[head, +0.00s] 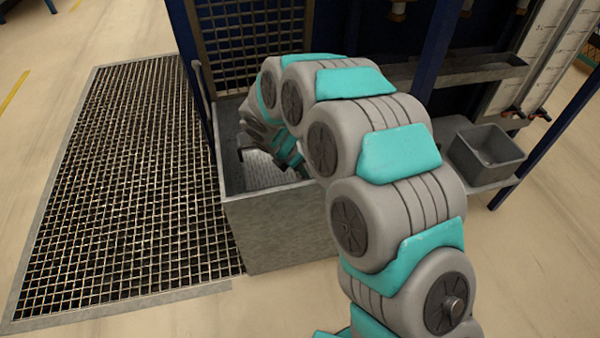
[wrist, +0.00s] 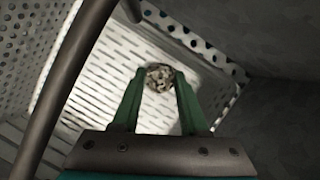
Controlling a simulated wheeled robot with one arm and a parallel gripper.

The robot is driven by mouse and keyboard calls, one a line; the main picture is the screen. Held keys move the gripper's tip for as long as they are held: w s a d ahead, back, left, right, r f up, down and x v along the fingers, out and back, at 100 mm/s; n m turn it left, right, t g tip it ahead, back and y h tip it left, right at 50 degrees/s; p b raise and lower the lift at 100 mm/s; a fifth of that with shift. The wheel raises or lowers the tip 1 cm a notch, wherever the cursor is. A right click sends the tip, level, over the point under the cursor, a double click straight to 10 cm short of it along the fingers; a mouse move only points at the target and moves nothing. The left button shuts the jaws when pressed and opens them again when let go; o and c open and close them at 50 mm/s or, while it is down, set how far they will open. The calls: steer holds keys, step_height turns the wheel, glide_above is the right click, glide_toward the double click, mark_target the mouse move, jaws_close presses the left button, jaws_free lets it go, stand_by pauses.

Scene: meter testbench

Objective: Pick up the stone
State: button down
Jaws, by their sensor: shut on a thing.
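The stone (wrist: 159,77) is a small, rough, speckled grey-brown lump in the wrist view. It sits between the green fingertips of my gripper (wrist: 159,80), which is shut on it. Below it is a perforated metal basket floor (wrist: 92,85) with slots. I cannot tell whether the stone touches that floor. In the head view my gripper (head: 290,160) reaches down into a grey metal tank (head: 280,230), and the stone is hidden there.
A dark bar (wrist: 75,75) crosses the left of the wrist view, close to my gripper. Perforated basket walls (wrist: 25,45) surround the floor. In the head view a floor grating (head: 140,180) lies left of the tank, and a grey bin (head: 487,150) stands on a shelf at right.

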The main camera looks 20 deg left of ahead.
step_height(320, 180, up, 17)
steer(key=p, duration=0.2)
stand_by(0.5)
